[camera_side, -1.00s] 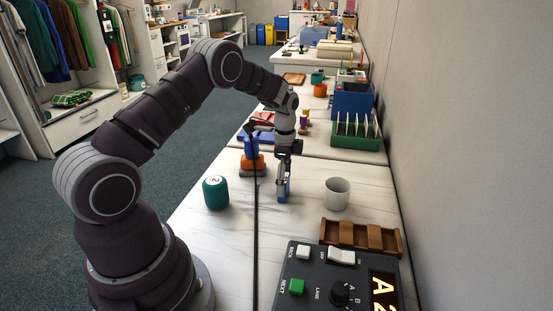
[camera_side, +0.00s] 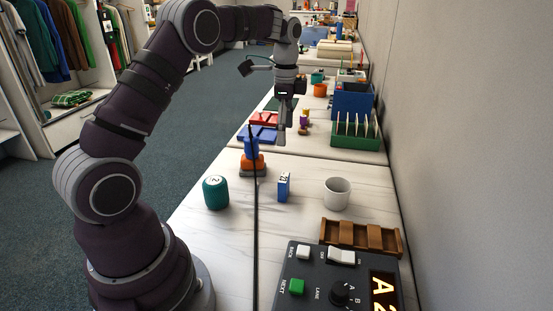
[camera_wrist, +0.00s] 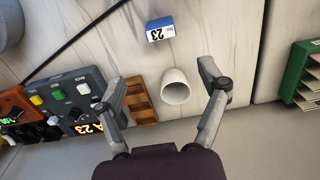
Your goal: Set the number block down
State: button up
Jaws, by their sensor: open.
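The number block (camera_side: 284,187) is small and blue with a white face. It stands upright on the white marbled table between the teal cylinder and the white cup. My gripper (camera_side: 281,138) is raised above and behind the block in the side view, empty. In the wrist view my gripper (camera_wrist: 167,88) has its two fingers spread wide, with the white cup showing between them.
The white cup (camera_side: 337,193) stands right of the block, the teal cylinder (camera_side: 216,193) left. A brown wooden rack (camera_side: 360,237) and a control panel (camera_side: 330,275) are in front. A blue and orange stand (camera_side: 252,163) and a green file box (camera_side: 356,138) are behind. A dark cable or pole crosses the table.

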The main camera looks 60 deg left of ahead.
jog(key=s+d+r+n+t, duration=0.3)
jog(key=s+d+r+n, duration=0.2)
jog(key=s+d+r, duration=0.3)
jog(key=s+d+f+n+t, duration=0.2)
jog(key=s+d+n, duration=0.1)
jog(key=s, duration=0.3)
jog(key=shift+s+d+f+n, duration=0.2)
jog(key=shift+d+n, duration=0.2)
jog(key=shift+d, duration=0.35)
